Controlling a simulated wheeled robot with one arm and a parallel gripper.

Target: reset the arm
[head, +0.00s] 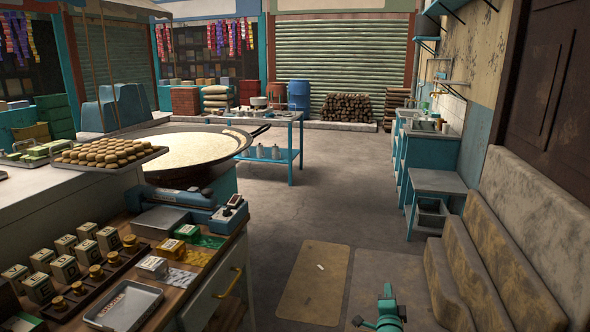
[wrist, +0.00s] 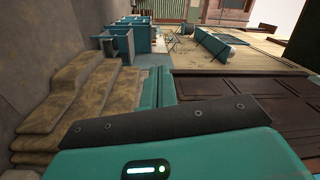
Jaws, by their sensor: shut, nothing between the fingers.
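My gripper (wrist: 165,90) shows in the wrist view as teal fingers beyond a dark screwed plate, close together with nothing between them. A teal housing with a small green light fills the bottom of that view. In the head view, a teal part of my arm (head: 386,312) shows at the bottom edge, right of centre, above the floor. It is clear of the counter on the left and apart from the stepped bench on the right. Most of the arm is out of view.
The stepped stone bench (head: 520,230) lines the right wall. A blue side table (head: 437,182) stands beyond it. At left, a wooden counter (head: 205,278) holds blocks and a metal tray (head: 124,305). A large pan (head: 190,148) sits behind it. The middle floor (head: 335,215) is clear.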

